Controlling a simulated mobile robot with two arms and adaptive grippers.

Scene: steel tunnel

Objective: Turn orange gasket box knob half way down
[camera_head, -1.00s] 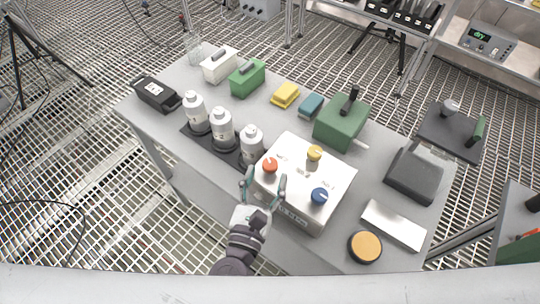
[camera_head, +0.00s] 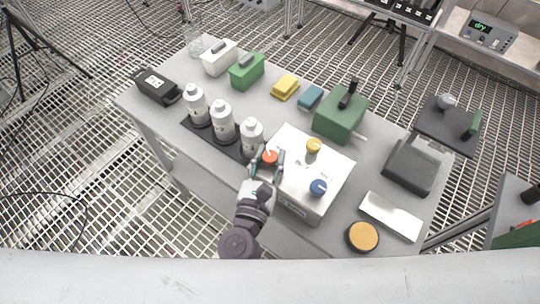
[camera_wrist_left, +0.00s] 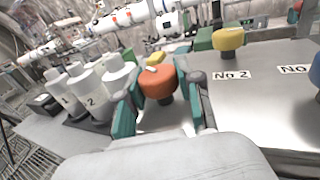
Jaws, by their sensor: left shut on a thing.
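The gasket box (camera_head: 308,205) is a pale metal box on the table's front part, with a red-orange knob, a yellow knob (camera_head: 314,146) and a blue knob (camera_head: 318,187) on top. My left gripper (camera_head: 267,161) is at the orange knob (camera_head: 270,157), with one finger on each side of it. In the left wrist view the orange knob (camera_wrist_left: 158,82) sits between the teal fingers, and my left gripper (camera_wrist_left: 162,98) is closed around it. The yellow knob (camera_wrist_left: 228,38) stands behind, by a "No 2" label. My right gripper is not in view.
Several white bottles (camera_head: 221,121) stand on a black mat just left of the box. A green case (camera_head: 341,113) stands behind it. A dark bin (camera_head: 411,167), a silver plate (camera_head: 391,216) and an orange-topped round tin (camera_head: 362,236) lie to the right.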

